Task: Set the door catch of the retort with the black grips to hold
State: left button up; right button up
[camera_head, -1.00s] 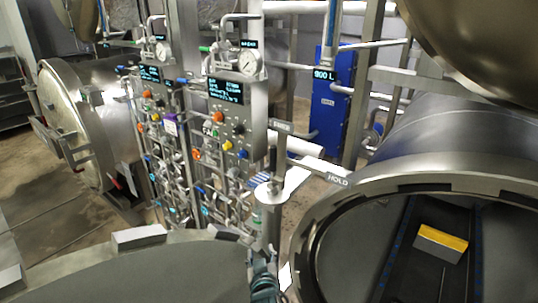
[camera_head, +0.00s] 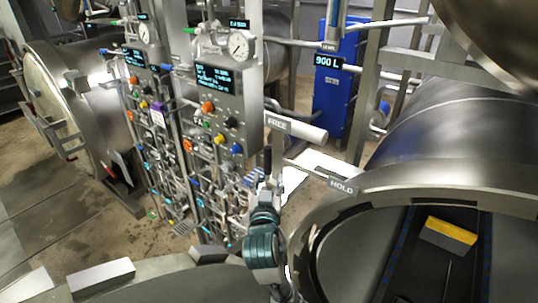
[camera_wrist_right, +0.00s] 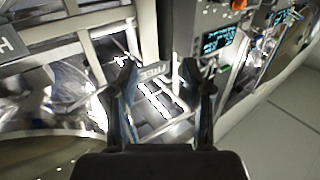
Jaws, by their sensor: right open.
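The retort with the open round mouth (camera_head: 440,120) is at the right of the head view. Its door catch shows a FREE plate (camera_head: 279,123) and a HOLD plate (camera_head: 341,187). A dark upright grip (camera_head: 267,160) stands below the FREE plate, away from HOLD; its lower part is hidden behind my right arm. My right gripper (camera_head: 268,192) is beside the catch, small and partly unclear here. In the wrist view the right gripper (camera_wrist_right: 158,78) is open, with the FREE plate (camera_wrist_right: 152,71) beyond its fingers. I see nothing clearly held. My left gripper is not in view.
Control panels (camera_head: 218,90) with gauges, knobs and pipes stand left of the catch. A blue 900 L unit (camera_head: 335,95) is behind. A yellow-topped block (camera_head: 450,232) lies inside the retort. Another closed retort (camera_head: 60,90) is at far left.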

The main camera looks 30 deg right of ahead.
aim_at(265, 160)
jog(key=p+x, duration=0.1)
jog(key=x, duration=0.3)
jog(key=p+x, duration=0.1)
jog(key=x, duration=0.4)
jog(key=shift+w+a, duration=0.2)
jog(key=shift+w, duration=0.3)
jog(key=shift+w+d, duration=0.15)
jog(key=shift+w, duration=0.45)
jog(key=shift+d+f, duration=0.15)
jog(key=shift+d, duration=0.2)
jog(key=shift+c, duration=0.3)
jog(key=shift+d, duration=0.25)
jog(key=c, duration=0.8)
jog(key=shift+a, duration=0.15)
grip_shut()
jog(key=shift+w, duration=0.1)
